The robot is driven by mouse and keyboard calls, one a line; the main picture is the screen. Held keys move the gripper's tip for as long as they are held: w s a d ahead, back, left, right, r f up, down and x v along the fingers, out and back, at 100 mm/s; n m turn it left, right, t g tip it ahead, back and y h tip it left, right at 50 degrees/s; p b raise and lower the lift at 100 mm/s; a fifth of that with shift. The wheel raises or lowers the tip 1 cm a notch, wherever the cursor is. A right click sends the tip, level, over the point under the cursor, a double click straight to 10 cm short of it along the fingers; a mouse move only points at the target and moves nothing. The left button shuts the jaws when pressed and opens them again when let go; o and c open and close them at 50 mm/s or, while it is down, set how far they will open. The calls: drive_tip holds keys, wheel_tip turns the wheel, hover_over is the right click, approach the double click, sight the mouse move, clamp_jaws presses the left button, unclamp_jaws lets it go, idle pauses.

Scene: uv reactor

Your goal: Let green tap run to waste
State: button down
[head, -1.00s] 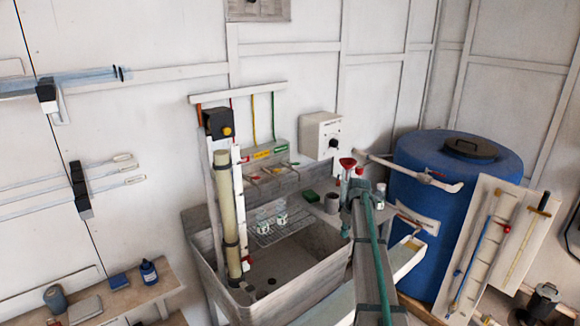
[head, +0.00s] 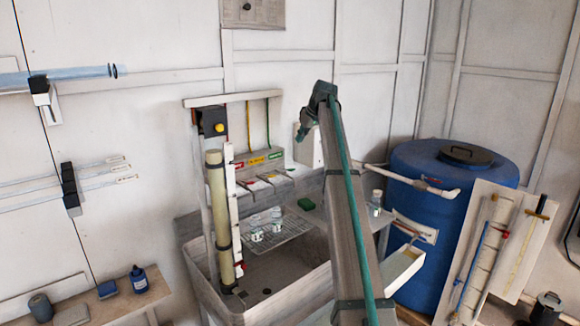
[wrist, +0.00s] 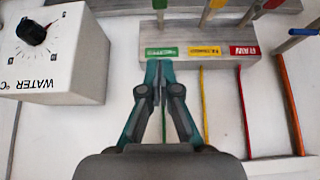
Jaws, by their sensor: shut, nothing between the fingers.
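In the wrist view, the green tap's handle (wrist: 160,4) is at the top edge, partly cut off, above the green label (wrist: 162,51). My gripper (wrist: 158,66) is shut and empty, its tips just below that label in the picture; I cannot tell whether they touch anything. In the head view, my gripper (head: 301,134) is up and to the right of the green label (head: 277,153). The taps below the labels look small there, and the green tap's handle position is unclear. The grey sink (head: 205,283) lies below; I cannot make out a waste outlet for this tap.
A yellow handle (wrist: 213,5), red handle (wrist: 270,4) and blue handle (wrist: 303,31) are near the green one. The water dial box (wrist: 52,60) is close beside my gripper. Small labelled jars (head: 257,234) stand on a wire rack. A blue barrel (head: 450,235) is at right.

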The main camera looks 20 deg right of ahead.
drive_tip(key=shift+f, duration=0.1)
drive_tip(key=p, duration=0.3)
hover_over(291, 170)
drive_tip(key=f, duration=0.5)
drive_tip(key=d+f, duration=0.1)
drive_tip(key=f, duration=0.1)
drive_tip(key=shift+w+f, duration=0.15)
drive_tip(key=shift+w, duration=0.25)
wheel_tip(291, 170, down, 4)
drive_tip(key=shift+s+r+p, duration=0.15)
drive_tip(key=shift+r+p, duration=0.1)
drive_tip(key=shift+p, duration=0.25)
drive_tip(key=shift+f, duration=0.7)
